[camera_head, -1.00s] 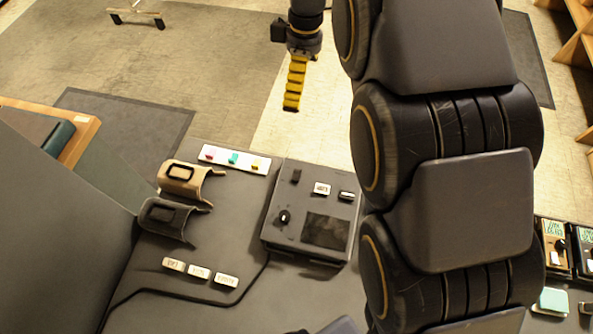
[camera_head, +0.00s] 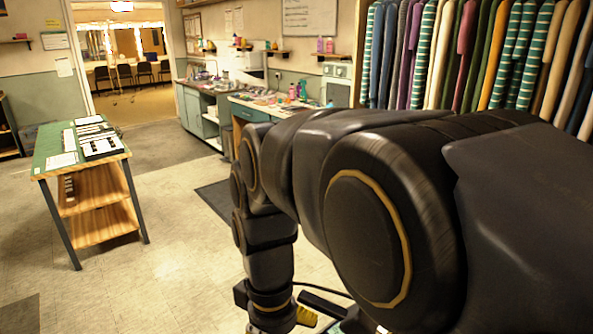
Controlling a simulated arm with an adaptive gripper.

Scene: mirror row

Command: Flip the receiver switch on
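The receiver and its switch are not in view now. My arm reaches from the right across the lower middle of the head view and bends down to the bottom edge. Only a small yellow part of my gripper (camera_head: 306,316) shows there. The rest is cut off or hidden, so I cannot tell whether it is open or shut, or whether it touches anything.
A green-topped table (camera_head: 78,142) with papers stands at left. Cluttered green counters (camera_head: 210,95) line the back wall, and a rack of clothes (camera_head: 470,55) is at upper right. Tiled floor (camera_head: 150,285) is clear at lower left.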

